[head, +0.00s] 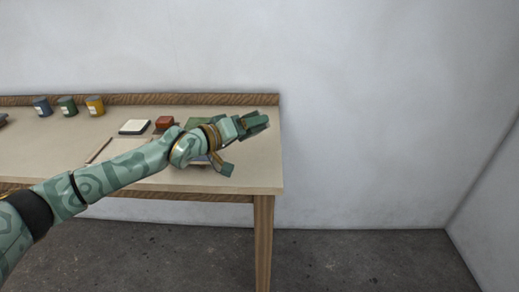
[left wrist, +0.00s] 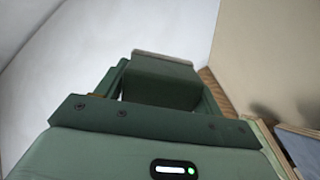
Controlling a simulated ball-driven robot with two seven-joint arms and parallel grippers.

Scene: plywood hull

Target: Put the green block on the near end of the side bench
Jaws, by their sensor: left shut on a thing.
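My left gripper (head: 256,123) is above the right end of the bench (head: 262,178), reaching in from the left. It is shut on the green block (left wrist: 163,82), which sits between its fingers in the left wrist view. In the head view the block is hard to tell apart from the dark green fingers. The bench top also shows at the right of the left wrist view (left wrist: 268,55). My right gripper is not in view.
Blue (head: 41,106), green (head: 67,106) and yellow (head: 95,106) tins stand at the back left. A pale pad (head: 134,127) and a red block (head: 164,122) lie on the bench. My forearm hides part of the bench top. Open floor (head: 370,255) lies right of the bench.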

